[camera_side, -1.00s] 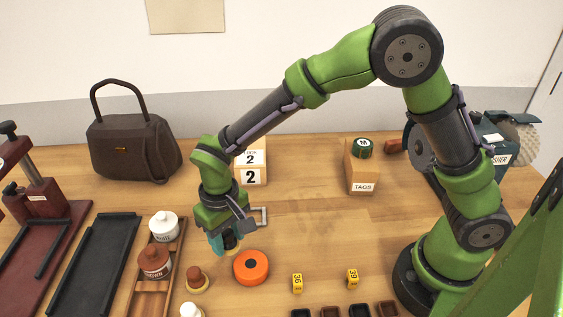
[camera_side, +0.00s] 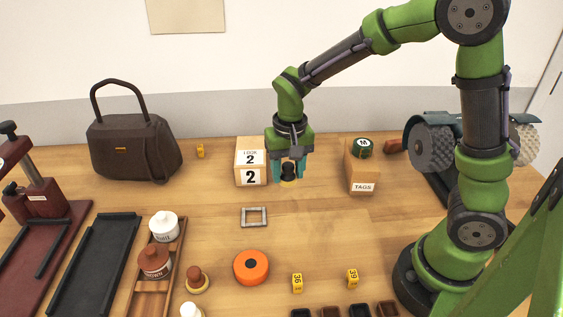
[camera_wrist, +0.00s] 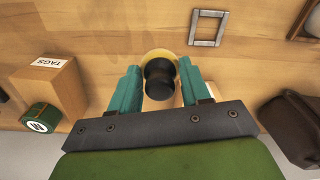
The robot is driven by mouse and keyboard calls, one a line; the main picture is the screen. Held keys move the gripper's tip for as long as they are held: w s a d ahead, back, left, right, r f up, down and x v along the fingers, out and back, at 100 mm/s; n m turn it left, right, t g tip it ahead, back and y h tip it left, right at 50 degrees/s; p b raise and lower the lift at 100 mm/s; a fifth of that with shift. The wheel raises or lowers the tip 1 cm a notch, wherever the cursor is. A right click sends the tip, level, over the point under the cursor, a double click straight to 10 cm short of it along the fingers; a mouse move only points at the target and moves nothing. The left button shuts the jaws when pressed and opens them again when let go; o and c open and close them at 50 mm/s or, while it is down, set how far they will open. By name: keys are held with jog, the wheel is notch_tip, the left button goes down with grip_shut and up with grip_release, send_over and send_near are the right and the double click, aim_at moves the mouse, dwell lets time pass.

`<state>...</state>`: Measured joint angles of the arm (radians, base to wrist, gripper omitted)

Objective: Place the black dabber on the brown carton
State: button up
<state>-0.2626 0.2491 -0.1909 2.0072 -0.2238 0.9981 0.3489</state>
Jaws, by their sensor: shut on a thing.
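My gripper (camera_side: 288,172) is shut on the black dabber (camera_side: 289,170), which has a dark handle and a pale yellowish round base. It holds the dabber upright above the table, just right of and in front of the carton marked LOOK 2 (camera_side: 242,173). In the wrist view the dabber (camera_wrist: 160,75) sits between my teal fingers. A brown carton marked TAGS (camera_side: 362,180) stands further right, with a green-and-black roll (camera_side: 362,147) on top. Both cartons are brownish; I cannot tell which one the task names.
A grey square frame (camera_side: 254,217) and an orange roll (camera_side: 251,267) lie in front of my gripper. A brown bag (camera_side: 131,148) stands back left.

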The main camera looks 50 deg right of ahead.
jog(key=d+r+m, duration=0.2)
jog(key=d, duration=0.2)
send_over(251, 156)
jog(key=shift+s+a+f+m, duration=0.1)
jog(key=shift+f+m, duration=0.2)
jog(key=shift+f, duration=0.25)
jog(key=shift+f+g, duration=0.3)
jog(key=shift+f, duration=1.45)
jog(key=shift+f, duration=0.2)
jog(key=o, duration=1)
